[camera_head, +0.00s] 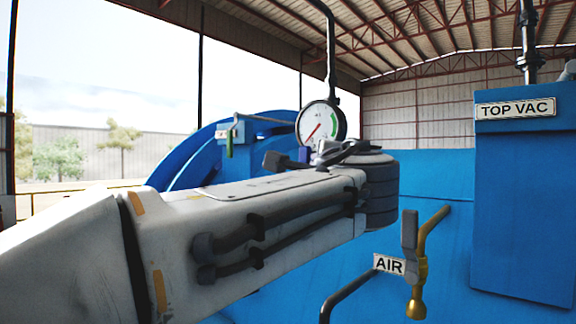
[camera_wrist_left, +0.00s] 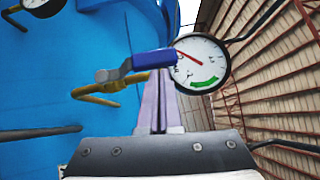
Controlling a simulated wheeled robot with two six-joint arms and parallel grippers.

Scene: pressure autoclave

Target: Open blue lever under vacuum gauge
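The vacuum gauge (camera_head: 320,124) has a white face, red needle and green band; it also shows in the left wrist view (camera_wrist_left: 201,63). Below it, the blue lever (camera_wrist_left: 150,61) sits on a valve with a brass pipe (camera_wrist_left: 98,94). In the head view only a small dark-blue part of the lever (camera_head: 305,154) shows behind my arm. My left gripper (camera_wrist_left: 162,82) is at the lever, its two fingers close together with the lever crossing in front of them. No part of the lever shows between the fingers; contact is unclear. My right gripper is out of view.
The blue autoclave wall (camera_head: 437,176) fills the right. A TOP VAC box (camera_head: 525,190) stands at right. A green-handled valve (camera_head: 229,143) is behind, at left.

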